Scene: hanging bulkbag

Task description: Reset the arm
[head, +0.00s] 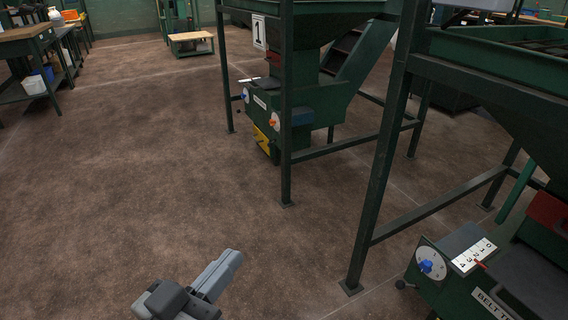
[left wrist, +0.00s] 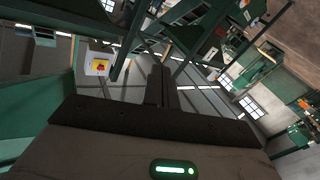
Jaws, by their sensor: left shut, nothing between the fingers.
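My left gripper (head: 229,263) shows at the bottom of the head view, left of centre, above the bare brown floor. Its grey fingers point up and to the right in the picture. In the left wrist view, the dark fingers (left wrist: 161,86) stand together at the middle, shut with nothing held. The gripper is apart from the green machines. My right gripper is not in view.
A green hopper machine marked 1 (head: 259,32) stands at the centre back. A nearer green machine with a blue-knobbed dial (head: 431,264) fills the right side. A workbench (head: 25,42) stands at far left. The floor (head: 130,160) at left is clear.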

